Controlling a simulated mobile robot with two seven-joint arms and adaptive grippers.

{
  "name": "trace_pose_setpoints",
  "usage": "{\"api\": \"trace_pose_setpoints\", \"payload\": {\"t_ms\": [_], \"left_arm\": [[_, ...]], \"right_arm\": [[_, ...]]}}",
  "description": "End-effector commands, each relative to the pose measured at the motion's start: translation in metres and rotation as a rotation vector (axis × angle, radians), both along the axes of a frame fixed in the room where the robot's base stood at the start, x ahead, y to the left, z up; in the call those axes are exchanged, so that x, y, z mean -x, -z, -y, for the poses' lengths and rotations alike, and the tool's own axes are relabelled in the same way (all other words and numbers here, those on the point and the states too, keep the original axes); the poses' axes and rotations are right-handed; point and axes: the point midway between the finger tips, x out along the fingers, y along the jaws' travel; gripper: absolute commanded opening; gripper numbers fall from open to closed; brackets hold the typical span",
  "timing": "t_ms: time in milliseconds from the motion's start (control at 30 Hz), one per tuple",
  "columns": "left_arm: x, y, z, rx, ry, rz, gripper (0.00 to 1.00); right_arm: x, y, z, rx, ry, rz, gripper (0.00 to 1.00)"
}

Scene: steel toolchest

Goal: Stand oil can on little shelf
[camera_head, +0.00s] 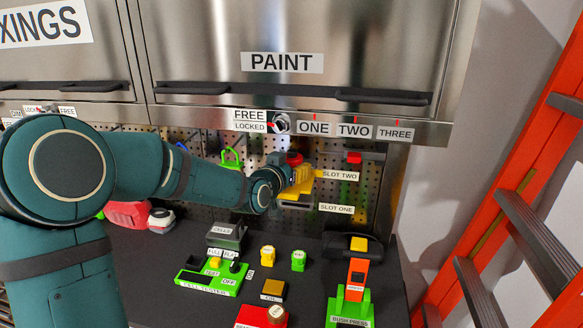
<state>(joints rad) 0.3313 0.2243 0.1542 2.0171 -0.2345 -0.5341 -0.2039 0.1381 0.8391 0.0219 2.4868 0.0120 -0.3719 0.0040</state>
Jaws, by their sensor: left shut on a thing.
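My left arm reaches in from the left, and its gripper (285,178) is at the pegboard, near the labels SLOT TWO and SLOT ONE. It is shut on a yellow thing (302,178), which looks like the oil can, though the fingers and wrist partly hide it. A red rounded part (294,159) shows just above the gripper; I cannot tell whether it belongs to the can. Small ledges stick out by the slot labels, one at SLOT ONE (298,204). I cannot tell whether the held thing touches any ledge. My right gripper is not in view.
The dark worktop (190,245) holds a green cell tester (208,281), a bush press (350,308), yellow and green small pieces and a red block (262,318). A steel PAINT cabinet (300,45) overhangs the pegboard. An orange ladder (510,190) stands at right.

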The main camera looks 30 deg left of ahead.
Motion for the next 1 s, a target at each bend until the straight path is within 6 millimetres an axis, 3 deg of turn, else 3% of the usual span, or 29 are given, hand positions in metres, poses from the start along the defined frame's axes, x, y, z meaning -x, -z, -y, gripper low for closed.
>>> {"api": "trace_pose_setpoints", "payload": {"t_ms": [700, 733, 800, 833, 1000], "left_arm": [[0.000, 0.008, 0.000, 0.000, 0.000, 0.001, 0.14], [0.000, 0.008, 0.000, 0.000, 0.000, 0.001, 0.60], [0.000, 0.007, 0.000, 0.000, 0.000, 0.001, 0.85], [0.000, 0.007, 0.000, 0.000, 0.000, 0.001, 0.89], [0.000, 0.007, 0.000, 0.000, 0.000, 0.000, 0.89]], "right_arm": [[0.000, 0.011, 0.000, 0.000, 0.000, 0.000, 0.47], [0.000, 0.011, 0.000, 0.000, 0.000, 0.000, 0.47], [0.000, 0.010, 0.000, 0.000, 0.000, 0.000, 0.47], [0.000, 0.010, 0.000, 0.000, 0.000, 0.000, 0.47], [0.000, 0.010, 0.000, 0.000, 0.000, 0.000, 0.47]]}}
